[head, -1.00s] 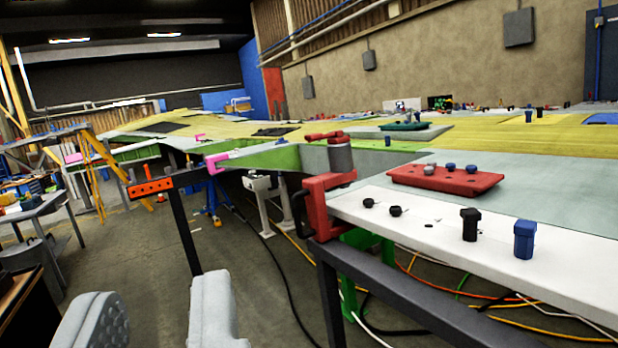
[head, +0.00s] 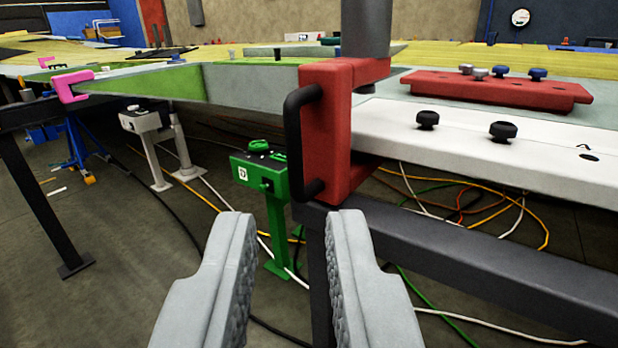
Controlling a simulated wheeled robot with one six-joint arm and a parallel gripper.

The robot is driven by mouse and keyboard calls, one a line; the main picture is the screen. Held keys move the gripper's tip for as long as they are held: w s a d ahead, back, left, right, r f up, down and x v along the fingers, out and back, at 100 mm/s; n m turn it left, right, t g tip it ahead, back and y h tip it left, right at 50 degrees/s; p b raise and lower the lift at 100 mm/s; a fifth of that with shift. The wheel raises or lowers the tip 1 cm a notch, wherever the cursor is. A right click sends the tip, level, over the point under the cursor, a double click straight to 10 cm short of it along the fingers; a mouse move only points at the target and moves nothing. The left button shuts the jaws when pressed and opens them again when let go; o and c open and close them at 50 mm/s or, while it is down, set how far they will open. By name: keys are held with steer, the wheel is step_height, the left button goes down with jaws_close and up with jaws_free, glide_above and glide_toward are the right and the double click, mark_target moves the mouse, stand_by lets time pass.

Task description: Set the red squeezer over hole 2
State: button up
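The red squeezer (head: 330,125) is a red C-shaped tool with a black handle (head: 303,140) and a grey cylinder (head: 367,25) on top. It sits at the left end of the white strip (head: 460,152), with its jaws around the strip's edge. My gripper (head: 290,225) is open and empty, just below and in front of the handle, not touching it. On the strip, right of the squeezer, are two black knobs (head: 427,120) and a dark hole (head: 588,147) near the right edge. I cannot read any hole numbers.
A dark grey beam (head: 470,265) runs under the strip. A green box on a stand (head: 262,175) is behind my gripper. A red plate with several knobs (head: 495,90) lies on the panel. A pink clamp (head: 72,85) is at left. Cables cross the floor.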

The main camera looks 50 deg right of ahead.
mark_target(293, 140)
steer(key=shift+m+g+h, duration=0.3)
steer(key=shift+g, duration=0.3)
steer(key=f+x, duration=0.1)
steer(key=x, duration=0.5)
steer(key=w+f+x, duration=0.1)
steer(key=x, duration=0.6)
steer(key=a+f+x, duration=0.1)
steer(key=x, duration=0.6)
steer(key=shift+w+a+f, duration=0.1)
steer(key=shift+w, duration=0.1)
jaws_close()
